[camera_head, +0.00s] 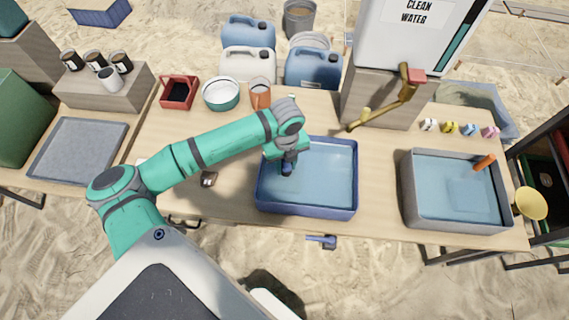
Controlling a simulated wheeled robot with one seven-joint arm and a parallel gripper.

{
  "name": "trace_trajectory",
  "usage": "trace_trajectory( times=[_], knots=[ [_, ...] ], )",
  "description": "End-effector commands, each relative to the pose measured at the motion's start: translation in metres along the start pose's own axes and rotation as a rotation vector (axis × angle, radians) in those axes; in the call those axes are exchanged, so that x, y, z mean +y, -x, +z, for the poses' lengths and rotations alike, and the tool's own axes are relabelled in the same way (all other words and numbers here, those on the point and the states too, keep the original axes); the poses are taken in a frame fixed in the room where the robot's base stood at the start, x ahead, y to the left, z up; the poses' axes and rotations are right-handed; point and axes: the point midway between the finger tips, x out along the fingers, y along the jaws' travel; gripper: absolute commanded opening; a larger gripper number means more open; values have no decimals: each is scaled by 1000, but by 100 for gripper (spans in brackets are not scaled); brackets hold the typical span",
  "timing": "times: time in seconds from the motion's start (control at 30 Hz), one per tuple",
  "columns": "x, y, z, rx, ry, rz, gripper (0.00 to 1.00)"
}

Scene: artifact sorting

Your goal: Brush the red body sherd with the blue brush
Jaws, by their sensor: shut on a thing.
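My gripper (288,162) points down over the left part of the blue basin of water (352,205). It is shut on a small dark blue thing (286,169), which looks like the blue brush. Most of it is hidden by the gripper, and I cannot tell whether it touches the water. I cannot make out the red body sherd; it may be hidden under my gripper or be too small to tell.
A grey basin (408,200) with an orange thing (485,162) stands right. A blue-handled fitting (322,239) juts from the table's front. A red tray (179,105), white-and-teal bowl (221,103) and orange cup (260,97) stand back left.

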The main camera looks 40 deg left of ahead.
Motion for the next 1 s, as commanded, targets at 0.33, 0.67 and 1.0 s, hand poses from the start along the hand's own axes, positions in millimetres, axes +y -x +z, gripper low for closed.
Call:
trace_trajectory(
  times=[0.33, 0.67, 1.0],
  knots=[
    [0, -5, 0, 0, 0, 0, 8],
    [0, -9, 0, 0, 0, 1, 8],
    [-2, -11, 0, 0, -1, 1, 8]
  ],
)
